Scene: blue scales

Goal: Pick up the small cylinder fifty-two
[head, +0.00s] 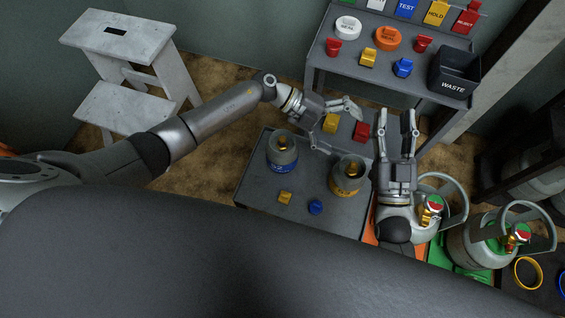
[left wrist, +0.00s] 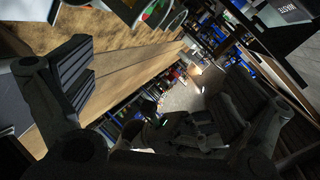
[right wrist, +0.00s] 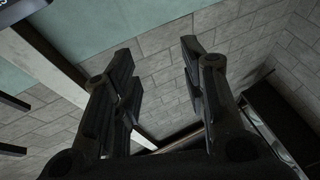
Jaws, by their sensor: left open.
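Two small cylinders stand upright on the low dark table (head: 252,193): one with a blue band (head: 282,158) and one with a yellow band (head: 348,181), both with brass valves. Their numbers are too small to read, so I cannot tell which is fifty-two. My left gripper (head: 337,127) is open and empty, above the table's far side, beyond and between the two cylinders. Its spread fingers also show in the left wrist view (left wrist: 165,95). My right gripper (head: 397,116) is open and empty, right of the yellow-banded cylinder, fingers pointing away; the right wrist view (right wrist: 158,55) shows only wall between them.
A shelf cart with a waste bin (head: 455,72) stands behind. Larger gas cylinders (head: 480,243) stand right. A step stool (head: 125,45) stands left.

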